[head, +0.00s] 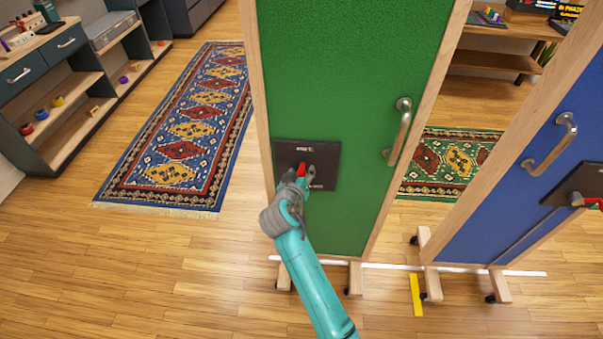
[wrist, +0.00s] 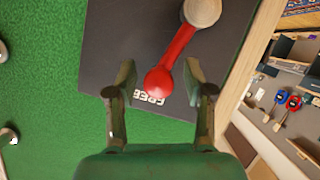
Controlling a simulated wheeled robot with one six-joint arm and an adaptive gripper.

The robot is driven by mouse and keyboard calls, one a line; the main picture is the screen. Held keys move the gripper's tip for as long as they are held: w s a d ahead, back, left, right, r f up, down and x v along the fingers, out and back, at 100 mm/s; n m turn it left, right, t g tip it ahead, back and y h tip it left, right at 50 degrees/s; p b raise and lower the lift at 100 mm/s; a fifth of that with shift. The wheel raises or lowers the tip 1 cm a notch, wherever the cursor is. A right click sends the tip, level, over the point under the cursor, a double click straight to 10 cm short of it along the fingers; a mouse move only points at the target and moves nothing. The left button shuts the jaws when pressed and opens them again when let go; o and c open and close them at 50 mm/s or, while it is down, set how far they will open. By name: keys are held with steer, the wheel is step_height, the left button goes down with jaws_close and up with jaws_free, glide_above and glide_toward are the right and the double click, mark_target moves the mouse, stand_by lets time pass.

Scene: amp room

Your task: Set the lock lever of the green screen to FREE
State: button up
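The green screen (head: 350,75) is an upright panel in a wooden frame. A dark lock plate (head: 327,155) is fixed low on its left side and fills much of the wrist view (wrist: 110,40). The red lock lever (wrist: 174,55) runs from a grey hub (wrist: 201,11) to a rounded knob beside the white FREE lettering (wrist: 149,98). My gripper (wrist: 159,78) is open, with its fingers on either side of the knob end. Gaps show between the lever and both fingers. In the head view my gripper (head: 303,171) is at the plate and hides part of the lever.
A grey handle (head: 401,130) is on the green screen's right side. A blue screen (head: 530,175) with its own plate and red lever stands to the right. Shelves (head: 65,135) stand at the left. The floor around a patterned rug (head: 185,125) is clear.

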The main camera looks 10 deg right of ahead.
steer(key=v, duration=1.2)
stand_by(0.5)
steer(key=s+d+f+n+y, duration=0.2)
steer(key=s+d+f+y, duration=0.15)
steer(key=s+f, duration=0.55)
steer(key=s+d+f+n+y, duration=0.2)
steer(key=s+d+f, duration=0.2)
steer(key=s, duration=0.8)
steer(key=s+d+r+m+t, duration=0.1)
steer(key=s+r, duration=0.5)
steer(key=s, duration=0.6)
steer(key=s+d+r+m+t, duration=0.1)
steer(key=s+r, duration=0.5)
steer(key=s, duration=0.6)
steer(key=shift+s+d+m, duration=0.2)
steer(key=shift+d+m, duration=0.15)
steer(key=shift+m, duration=0.15)
